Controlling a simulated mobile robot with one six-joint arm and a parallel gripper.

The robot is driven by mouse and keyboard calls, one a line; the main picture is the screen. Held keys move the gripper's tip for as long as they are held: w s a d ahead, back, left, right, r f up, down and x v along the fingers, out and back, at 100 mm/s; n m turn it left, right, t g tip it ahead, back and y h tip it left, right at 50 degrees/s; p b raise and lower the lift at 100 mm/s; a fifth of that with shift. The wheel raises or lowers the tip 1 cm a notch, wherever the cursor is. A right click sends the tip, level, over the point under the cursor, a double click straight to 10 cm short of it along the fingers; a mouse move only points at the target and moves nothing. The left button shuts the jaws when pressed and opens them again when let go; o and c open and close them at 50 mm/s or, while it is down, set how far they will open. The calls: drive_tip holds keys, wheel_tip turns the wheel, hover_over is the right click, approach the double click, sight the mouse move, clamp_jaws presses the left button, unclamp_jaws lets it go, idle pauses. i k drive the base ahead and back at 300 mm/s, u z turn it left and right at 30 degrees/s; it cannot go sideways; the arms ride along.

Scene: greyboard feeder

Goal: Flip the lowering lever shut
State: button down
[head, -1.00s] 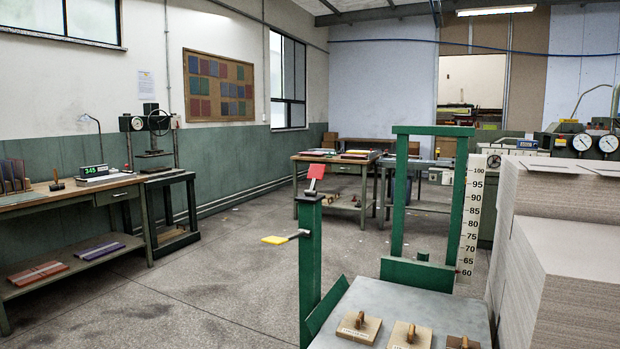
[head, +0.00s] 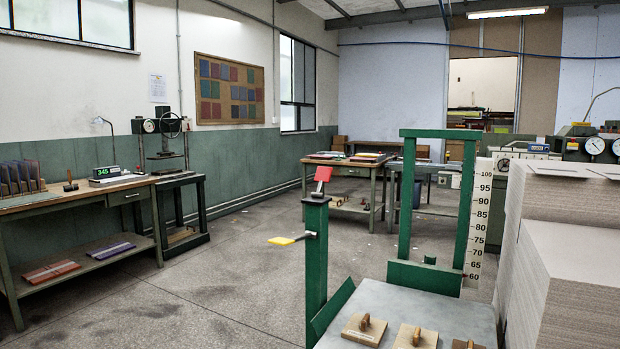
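A green post (head: 316,262) stands at the front left corner of a grey-topped feeder table (head: 385,297). A red-ended lever (head: 323,175) tilts up from the post's top. A yellow-ended lever (head: 283,240) sticks out level to the left from the post's side, below the red one. I cannot tell from any marking which of them is the lowering lever. My gripper is not in view.
A green frame (head: 407,200) and a numbered scale (head: 480,220) stand at the table's back. Wooden blocks with handles (head: 364,330) lie on its front. Tall greyboard stacks (head: 575,240) block the right. The floor (head: 220,290) left of the post is clear.

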sight(323, 173)
drive_tip(key=i, duration=0.9)
